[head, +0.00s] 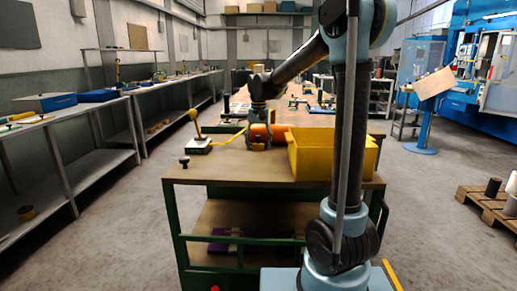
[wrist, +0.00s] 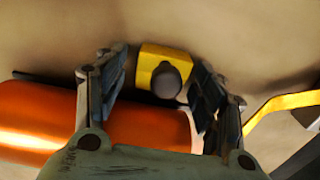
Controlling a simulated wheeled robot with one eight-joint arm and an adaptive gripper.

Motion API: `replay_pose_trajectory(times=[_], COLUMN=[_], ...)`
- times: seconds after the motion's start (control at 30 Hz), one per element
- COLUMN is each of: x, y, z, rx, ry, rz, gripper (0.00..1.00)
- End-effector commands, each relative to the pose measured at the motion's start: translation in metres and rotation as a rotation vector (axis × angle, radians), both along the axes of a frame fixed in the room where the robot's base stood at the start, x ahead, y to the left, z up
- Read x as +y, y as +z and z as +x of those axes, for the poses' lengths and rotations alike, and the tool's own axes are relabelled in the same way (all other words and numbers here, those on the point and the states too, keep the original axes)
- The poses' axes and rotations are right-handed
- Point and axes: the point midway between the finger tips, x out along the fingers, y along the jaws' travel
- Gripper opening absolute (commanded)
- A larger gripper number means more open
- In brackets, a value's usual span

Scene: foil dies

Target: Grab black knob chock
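A yellow block with a dark round knob (wrist: 166,75), which fits the black knob chock, lies between my fingers in the wrist view. My gripper (wrist: 162,88) is open around it, with one finger on each side. A narrow gap shows at the left finger; the right finger is very near the block, and I cannot tell if they touch. In the head view my gripper (head: 257,143) is low over the workbench (head: 225,168), and the chock cannot be made out there.
An orange cylinder (wrist: 45,120) lies beside the chock, partly behind my gripper; it also shows in the head view (head: 277,131). A yellow bin (head: 332,158) stands to the right. A yellow-handled tool (head: 196,125) and a small black-knobbed item (head: 184,161) are at the left.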

Motion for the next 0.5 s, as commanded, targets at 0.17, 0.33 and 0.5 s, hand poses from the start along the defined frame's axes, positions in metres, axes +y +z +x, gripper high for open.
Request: replay_pose_trajectory(times=[0.17, 0.33, 0.5], x=[0.0001, 0.0001, 0.0002], y=[0.0001, 0.0002, 0.0009], z=[0.0, 0.0, -0.0004], rx=[0.0, 0.0, 0.0], ry=[0.0, 0.0, 0.0], rz=[0.0, 0.0, 0.0], gripper=[0.17, 0.16, 0.16])
